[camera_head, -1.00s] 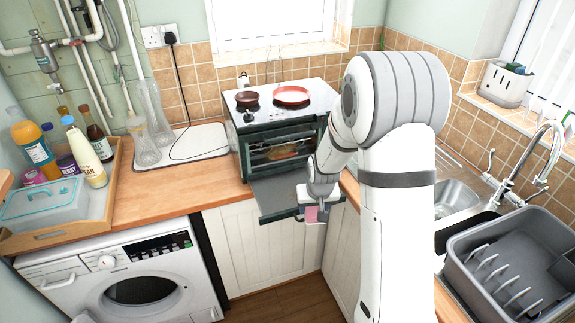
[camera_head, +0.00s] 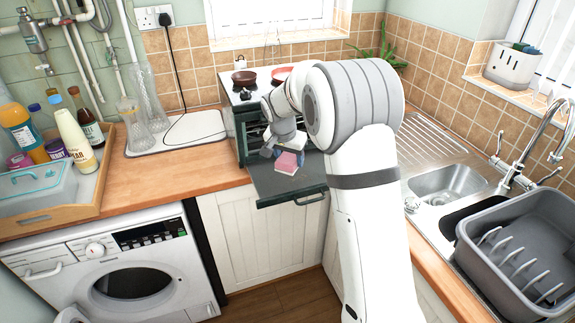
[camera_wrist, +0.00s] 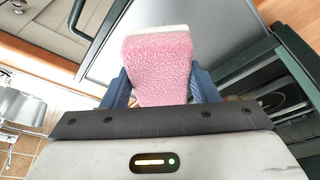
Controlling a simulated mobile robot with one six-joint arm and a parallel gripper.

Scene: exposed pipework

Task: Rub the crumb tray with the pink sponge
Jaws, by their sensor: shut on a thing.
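The pink sponge (camera_head: 288,163) is between the blue fingers of my gripper (camera_head: 284,154), which is shut on it. In the wrist view the sponge (camera_wrist: 158,65) fills the space between the fingers, with a pale layer along its far edge. A flat grey panel with a dark green edge and a handle (camera_head: 268,184) juts out from the front of the small oven. I cannot tell whether it is the crumb tray or the lowered oven door. The sponge appears over this panel; whether it touches is unclear. My arm hides part of the oven opening.
The small green oven (camera_head: 242,131) stands in the corner with pans (camera_head: 245,78) on top. A sink (camera_head: 447,185) and a grey dish rack (camera_head: 530,245) are at right. A wooden tray (camera_head: 92,196) with bottles is at left.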

